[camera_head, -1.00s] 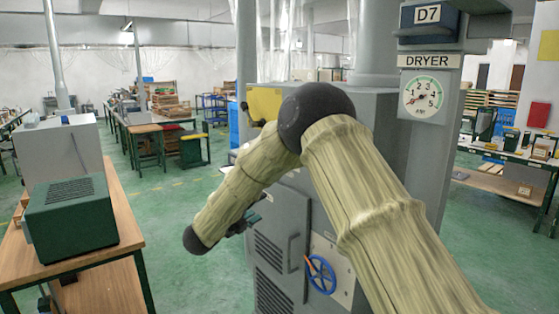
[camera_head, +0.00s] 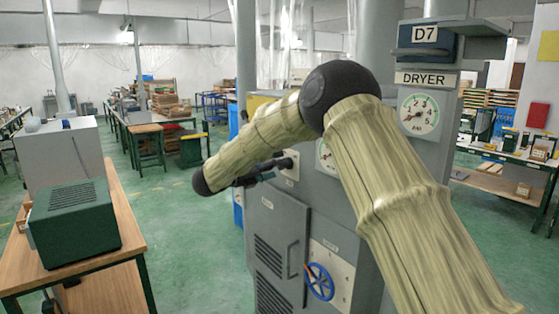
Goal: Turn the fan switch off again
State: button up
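The grey dryer cabinet (camera_head: 337,205) stands in the middle, under the DRYER sign. A pale plate (camera_head: 292,172) on its front, at the upper left, has a dark part in front of it. This may be the fan switch, but I cannot tell its position. My gripper (camera_head: 277,169) is small and dark at the end of my arm, right by this plate. I cannot tell whether it touches the plate, or whether its fingers are open or shut. My arm hides part of the cabinet front.
A round gauge (camera_head: 419,114) sits under the DRYER sign (camera_head: 425,79). A second dial (camera_head: 327,157) is partly hidden by my arm. A blue handwheel (camera_head: 320,282) and a louvred door (camera_head: 276,245) are lower down. A green box (camera_head: 75,224) stands on a wooden table at left.

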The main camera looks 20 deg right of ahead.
jog(key=shift+x, duration=1.2)
jog(key=c, duration=1)
jog(key=shift+c, duration=0.2)
jog(key=shift+f, duration=0.1)
jog(key=shift+f+n+b, duration=0.2)
jog(key=shift+n+b, duration=0.35)
jog(key=shift+n, duration=3.95)
jog(key=shift+f+n+b, duration=0.15)
jog(key=shift+n+b, duration=0.35)
jog(key=shift+n, duration=4)
